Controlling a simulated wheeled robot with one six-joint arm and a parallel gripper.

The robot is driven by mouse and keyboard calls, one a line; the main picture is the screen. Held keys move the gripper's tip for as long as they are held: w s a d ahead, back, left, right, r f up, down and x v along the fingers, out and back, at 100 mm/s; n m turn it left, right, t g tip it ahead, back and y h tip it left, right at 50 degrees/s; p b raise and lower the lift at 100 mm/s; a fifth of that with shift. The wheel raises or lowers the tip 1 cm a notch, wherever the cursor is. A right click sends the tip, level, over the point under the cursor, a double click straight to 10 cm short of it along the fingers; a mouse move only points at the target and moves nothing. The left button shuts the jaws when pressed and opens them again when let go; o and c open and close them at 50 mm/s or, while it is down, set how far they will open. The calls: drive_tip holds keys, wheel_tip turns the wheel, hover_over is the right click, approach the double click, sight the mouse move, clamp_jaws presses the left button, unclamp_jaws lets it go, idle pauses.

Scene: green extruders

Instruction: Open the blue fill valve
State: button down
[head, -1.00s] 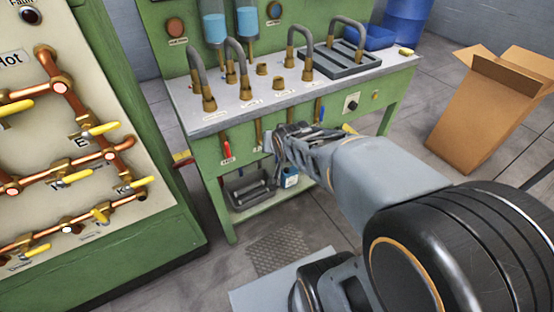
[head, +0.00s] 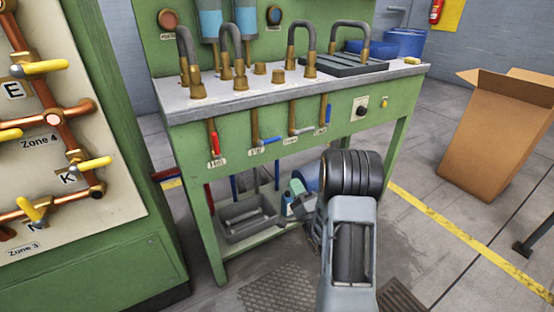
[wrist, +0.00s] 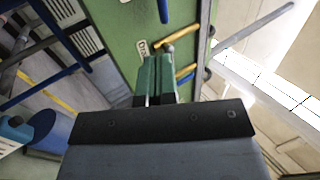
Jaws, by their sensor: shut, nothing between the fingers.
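Under the green bench's front edge, a blue lever (head: 266,141) points sideways to the right, roughly level, above a small label that seems to read Fill. A second blue lever (head: 327,114) hangs straight down farther right; its label is too small to read. In the wrist view, a blue lever (wrist: 163,9) shows at the top edge, beyond a label that seems to read Drain. My gripper (wrist: 156,62) is shut and empty, its green fingers together in front of the green panel. In the head view it is mostly hidden below the valves by my arm.
A red lever (head: 215,144) and a grey lever (head: 302,130) flank the sideways blue lever. A grey tray (head: 245,215) and several containers sit on the lower shelf. A pipe panel (head: 95,185) stands left. A cardboard box (head: 498,135) stands on the floor at right.

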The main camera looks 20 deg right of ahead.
sight(270, 140)
drive_tip(key=shift+s+f, duration=0.1)
drive_tip(key=shift+s, duration=0.1)
drive_tip(key=b+x, duration=0.1)
drive_tip(key=x, duration=1.3)
drive_tip(key=shift+b, duration=0.3)
drive_tip(key=shift+a, duration=0.1)
